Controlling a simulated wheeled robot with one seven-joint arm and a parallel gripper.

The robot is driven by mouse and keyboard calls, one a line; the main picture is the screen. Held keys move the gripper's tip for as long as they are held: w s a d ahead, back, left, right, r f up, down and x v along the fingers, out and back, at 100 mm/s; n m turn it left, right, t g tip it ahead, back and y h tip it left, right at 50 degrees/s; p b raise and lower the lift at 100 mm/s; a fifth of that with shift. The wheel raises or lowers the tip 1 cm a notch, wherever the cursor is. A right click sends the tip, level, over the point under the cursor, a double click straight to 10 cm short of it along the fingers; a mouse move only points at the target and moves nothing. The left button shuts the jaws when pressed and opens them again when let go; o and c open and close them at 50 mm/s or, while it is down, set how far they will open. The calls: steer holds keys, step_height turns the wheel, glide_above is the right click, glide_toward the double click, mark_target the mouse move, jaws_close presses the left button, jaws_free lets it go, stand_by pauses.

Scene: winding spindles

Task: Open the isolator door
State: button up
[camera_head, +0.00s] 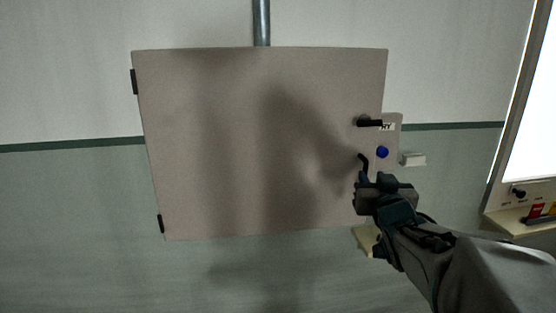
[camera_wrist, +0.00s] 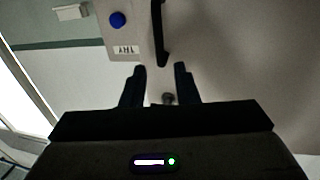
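The isolator door (camera_head: 250,150) is a broad grey panel that looks closed, with dark hinges on its left edge. Near its right edge is a black lever (camera_head: 370,122) on a round knob; in the wrist view the knob (camera_wrist: 168,98) shows between the fingers. Below it is a black curved handle (camera_head: 363,161), partly hidden by my gripper (camera_head: 367,182). In the wrist view the handle (camera_wrist: 159,35) lies beyond the fingertips. My gripper (camera_wrist: 160,70) is open, its two dark fingers apart, with nothing visibly held. Whether it touches the door cannot be told.
Right of the door is a side panel (camera_head: 394,118) with a blue button (camera_head: 382,152) and a white label (camera_head: 387,127). A pale block (camera_head: 413,159) sticks out beside it. A grey pipe (camera_head: 261,22) rises above. A bright-screened unit (camera_head: 530,120) stands far right. The left side is clear.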

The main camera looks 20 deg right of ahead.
mark_target(366, 168)
steer(key=shift+p+x, duration=0.8)
steer(key=shift+x, duration=2.5)
jaws_close()
